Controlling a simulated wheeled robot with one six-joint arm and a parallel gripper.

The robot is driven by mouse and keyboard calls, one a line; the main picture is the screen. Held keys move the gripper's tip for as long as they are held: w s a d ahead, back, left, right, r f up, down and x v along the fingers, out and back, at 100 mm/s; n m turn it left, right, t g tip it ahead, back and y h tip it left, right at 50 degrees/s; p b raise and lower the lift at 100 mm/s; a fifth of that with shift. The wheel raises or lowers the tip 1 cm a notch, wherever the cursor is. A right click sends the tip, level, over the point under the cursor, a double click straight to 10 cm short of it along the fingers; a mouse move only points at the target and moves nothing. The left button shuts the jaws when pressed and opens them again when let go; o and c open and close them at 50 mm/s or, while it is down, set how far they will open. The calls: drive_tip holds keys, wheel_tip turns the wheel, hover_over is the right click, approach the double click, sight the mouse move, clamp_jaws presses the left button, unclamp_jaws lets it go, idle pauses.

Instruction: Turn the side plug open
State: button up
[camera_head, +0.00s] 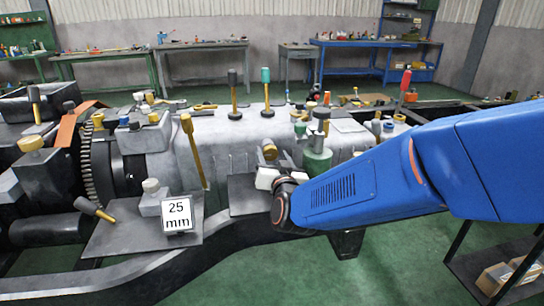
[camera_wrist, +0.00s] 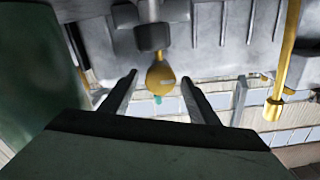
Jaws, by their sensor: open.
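The side plug appears to be the rounded brass piece (camera_wrist: 160,74) below a dark collar on the grey casing in the wrist view. In the head view a brass-ended piece (camera_head: 268,151) on the casing's near side looks like the same part. My gripper (camera_wrist: 158,78) is open. Its two dark fingers stand on either side of the brass piece, with a visible gap at each side. I cannot tell how deep the brass piece lies between them. In the head view my blue arm comes from the right, and its wrist hides part of the casing's near side.
A green cylinder (camera_wrist: 38,75) stands close at left in the wrist view, and a yellow rod (camera_wrist: 286,60) at right. A sign reading 25 mm (camera_head: 178,214) stands on a grey plate (camera_head: 118,236) at left. Workbenches (camera_head: 203,62) stand at the back.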

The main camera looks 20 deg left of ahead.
drive_tip(key=shift+w+a, duration=0.1)
drive_tip(key=c, duration=1)
drive_tip(key=shift+c, duration=0.2)
drive_tip(key=shift+n, duration=0.5)
drive_tip(key=n, duration=1.2)
drive_tip(key=shift+a, duration=0.1)
drive_tip(key=shift+f+n, duration=0.1)
drive_tip(key=shift+n, duration=1.8)
